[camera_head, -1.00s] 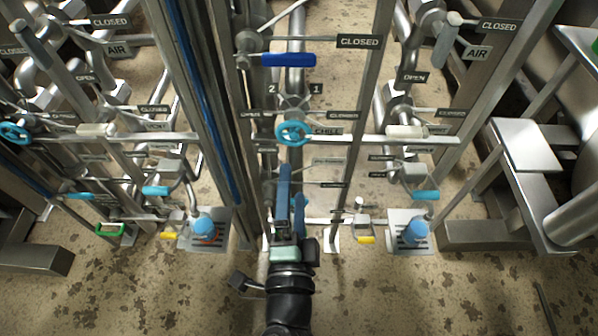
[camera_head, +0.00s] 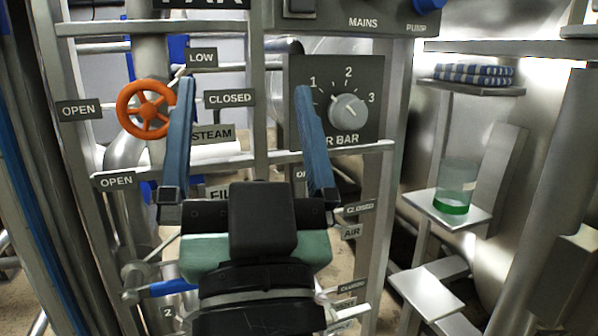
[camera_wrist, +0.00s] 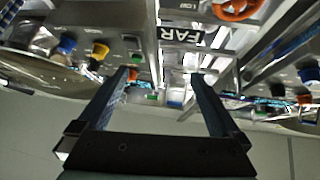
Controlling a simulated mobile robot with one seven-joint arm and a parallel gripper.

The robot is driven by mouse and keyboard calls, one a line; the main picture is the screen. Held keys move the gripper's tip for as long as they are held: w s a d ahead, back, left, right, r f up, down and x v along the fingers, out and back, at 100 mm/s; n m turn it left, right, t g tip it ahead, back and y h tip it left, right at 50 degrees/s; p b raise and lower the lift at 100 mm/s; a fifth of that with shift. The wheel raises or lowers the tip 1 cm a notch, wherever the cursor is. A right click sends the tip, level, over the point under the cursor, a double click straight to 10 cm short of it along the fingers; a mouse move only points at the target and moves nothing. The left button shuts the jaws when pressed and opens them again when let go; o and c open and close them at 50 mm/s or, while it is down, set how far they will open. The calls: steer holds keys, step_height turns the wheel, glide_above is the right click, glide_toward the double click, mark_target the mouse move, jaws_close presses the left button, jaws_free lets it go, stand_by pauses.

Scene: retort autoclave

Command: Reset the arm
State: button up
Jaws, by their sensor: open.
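My gripper (camera_head: 247,135) is in the lower middle of the head view, with its two blue fingers pointing up and spread wide apart. It is open and nothing is between the fingers. Behind it is a panel frame with an orange handwheel (camera_head: 146,110) on the left and a grey pressure knob (camera_head: 347,110) marked 1, 2, 3 on the right. The fingers appear in front of the panel; I cannot tell how far off it they are.
Steel rails and OPEN and CLOSED labels surround the gripper. A blue-handled lever (camera_head: 172,289) is at lower left. At right, a clear cup with a green base (camera_head: 455,188) stands on a small shelf, and a striped folded cloth (camera_head: 473,74) lies on a higher shelf.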

steer(key=s+d+r+t+h, duration=0.2)
steer(key=s+d+r+h, duration=0.25)
steer(key=r, duration=0.25)
step_height(320, 180, up, 30)
steer(key=p, duration=2.9)
steer(key=shift+a+f, duration=0.15)
steer(key=shift+a, duration=0.2)
steer(key=shift+y, duration=0.25)
steer(key=shift+d, duration=0.1)
